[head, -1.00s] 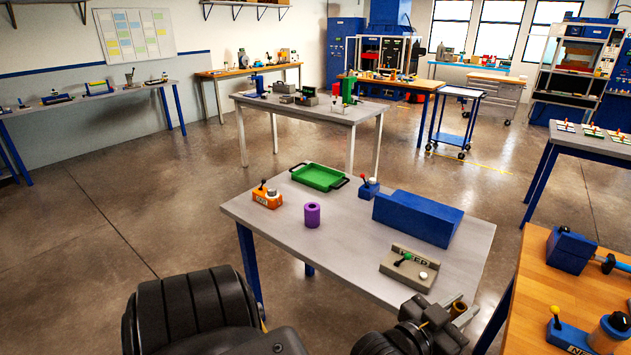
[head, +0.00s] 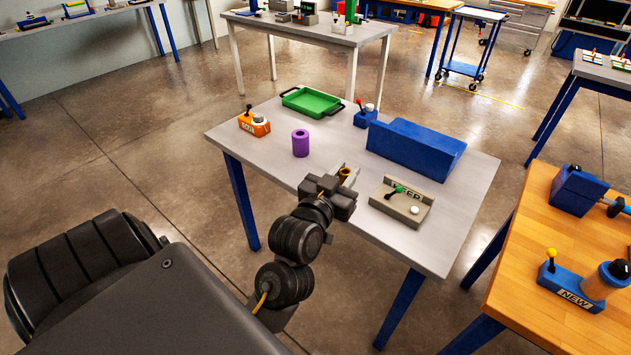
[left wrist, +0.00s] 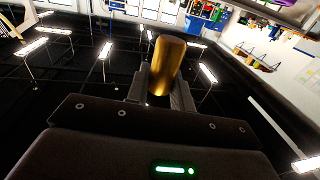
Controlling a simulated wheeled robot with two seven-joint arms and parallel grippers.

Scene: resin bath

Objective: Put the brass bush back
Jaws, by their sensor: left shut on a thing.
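The brass bush (head: 344,173) is a small golden cylinder held in the jaws of my left gripper (head: 348,178), above the front part of the grey table (head: 290,172). In the left wrist view the bush (left wrist: 168,64) stands up from between the two fingers (left wrist: 160,92), which are shut on it. The gripper is between the purple cylinder (head: 300,143) and the grey tray-like block (head: 401,204) with a green-tipped lever and a white ball. My right gripper is not in view.
An orange block (head: 254,126) with a lever, a green tray (head: 311,102), a small blue block (head: 365,117) and a long blue block (head: 415,148) stand on the table. A wooden bench (head: 540,225) is at the right. The table's front left is bare.

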